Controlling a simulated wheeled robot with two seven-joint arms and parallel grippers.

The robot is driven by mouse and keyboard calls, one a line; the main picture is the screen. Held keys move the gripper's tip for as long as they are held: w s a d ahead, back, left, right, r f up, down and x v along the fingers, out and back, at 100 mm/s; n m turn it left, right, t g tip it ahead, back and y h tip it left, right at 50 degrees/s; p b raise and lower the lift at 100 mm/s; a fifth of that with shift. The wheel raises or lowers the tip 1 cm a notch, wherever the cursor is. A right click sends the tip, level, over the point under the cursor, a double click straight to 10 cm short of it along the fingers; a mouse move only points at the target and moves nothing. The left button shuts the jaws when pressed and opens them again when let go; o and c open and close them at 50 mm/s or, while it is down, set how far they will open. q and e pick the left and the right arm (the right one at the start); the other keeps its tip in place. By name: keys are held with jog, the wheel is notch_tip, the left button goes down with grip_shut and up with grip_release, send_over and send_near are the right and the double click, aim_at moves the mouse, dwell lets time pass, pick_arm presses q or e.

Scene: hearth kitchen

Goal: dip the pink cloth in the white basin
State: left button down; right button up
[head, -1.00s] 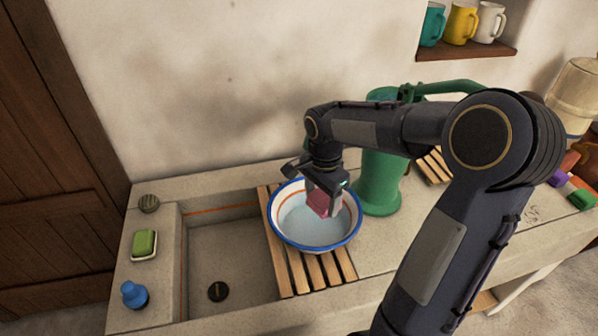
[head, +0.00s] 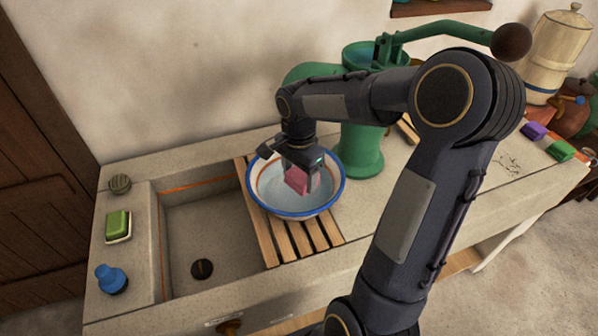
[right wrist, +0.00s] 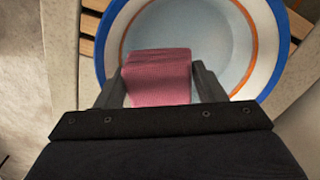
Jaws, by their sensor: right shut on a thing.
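The white basin (head: 333,192) has a blue rim and an orange band inside, and holds what looks like pale water. It stands on a wooden slatted rack over the right part of the stone sink. My right gripper (head: 300,180) points down over the basin, shut on the pink cloth (head: 296,179). In the right wrist view the cloth (right wrist: 158,76) sits between the two fingers, with the basin (right wrist: 262,50) beyond it. I cannot tell whether the cloth's lower end touches the water. My left gripper is not in view.
The slatted rack (head: 262,225) spans the sink (head: 215,245). A green pump (head: 360,150) stands close behind the basin. Counter right of the basin is mostly clear.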

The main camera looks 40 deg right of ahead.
aim_at(299, 174)
jog(key=shift+f+b, duration=2.6)
jog(key=shift+f, duration=1)
jog(key=shift+f+b, duration=0.5)
jog(key=shift+f, duration=0.15)
jog(key=shift+r, duration=0.1)
jog(key=shift+r+p, duration=4.95)
jog(key=shift+r, duration=1.2)
